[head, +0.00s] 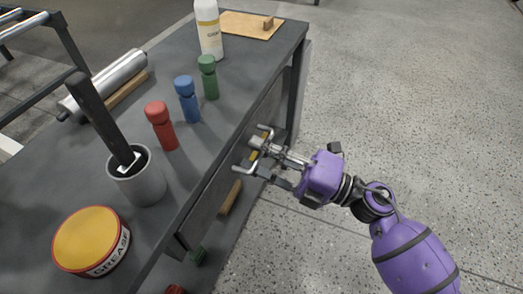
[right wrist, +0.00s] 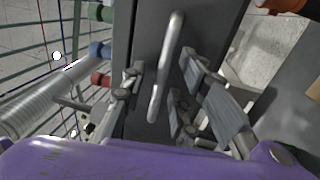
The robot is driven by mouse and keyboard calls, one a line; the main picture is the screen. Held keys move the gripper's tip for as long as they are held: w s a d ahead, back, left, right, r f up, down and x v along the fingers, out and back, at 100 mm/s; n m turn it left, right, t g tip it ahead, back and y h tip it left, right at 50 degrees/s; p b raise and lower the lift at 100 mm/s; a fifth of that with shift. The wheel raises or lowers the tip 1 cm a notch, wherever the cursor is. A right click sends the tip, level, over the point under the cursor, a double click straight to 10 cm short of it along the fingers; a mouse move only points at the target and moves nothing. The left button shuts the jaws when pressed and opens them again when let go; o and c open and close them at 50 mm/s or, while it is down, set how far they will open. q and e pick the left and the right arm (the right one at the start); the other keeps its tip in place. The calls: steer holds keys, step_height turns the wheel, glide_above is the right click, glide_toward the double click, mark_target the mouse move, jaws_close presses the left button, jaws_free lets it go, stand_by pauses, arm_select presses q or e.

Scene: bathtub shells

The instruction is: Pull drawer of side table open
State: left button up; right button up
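The side table (head: 95,160) is a dark grey bench running diagonally on the left of the head view. Its drawer front (right wrist: 147,40) shows in the right wrist view and carries a silver bar handle (right wrist: 166,70). In the head view the handle is hard to tell from my fingers. My right gripper (head: 252,150) is at the table's right side, by the drawer front. In the right wrist view its fingers (right wrist: 158,98) stand apart, one on each side of the handle. Contact with the handle cannot be told. My left gripper is not in view.
On the table top stand a red bottle (head: 162,127), a blue bottle (head: 187,100), a green bottle (head: 208,78), a white bottle (head: 208,30), a grey cup (head: 140,180) and a grease tin (head: 88,240). The speckled floor (head: 410,90) on the right is clear.

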steer(key=shift+c, duration=0.4)
jaws_close()
steer(key=shift+d, duration=0.1)
steer(key=r+p+v, duration=0.1)
steer(key=r+v, duration=0.1)
steer(key=v, duration=0.9)
steer(key=r+p+v, duration=0.1)
steer(key=r+v, duration=0.1)
steer(key=v, duration=0.9)
steer(key=shift+s+d+r, duration=0.15)
steer(key=shift+s+d, duration=0.2)
steer(key=shift+d, duration=0.25)
steer(key=shift+o, duration=0.4)
jaws_free()
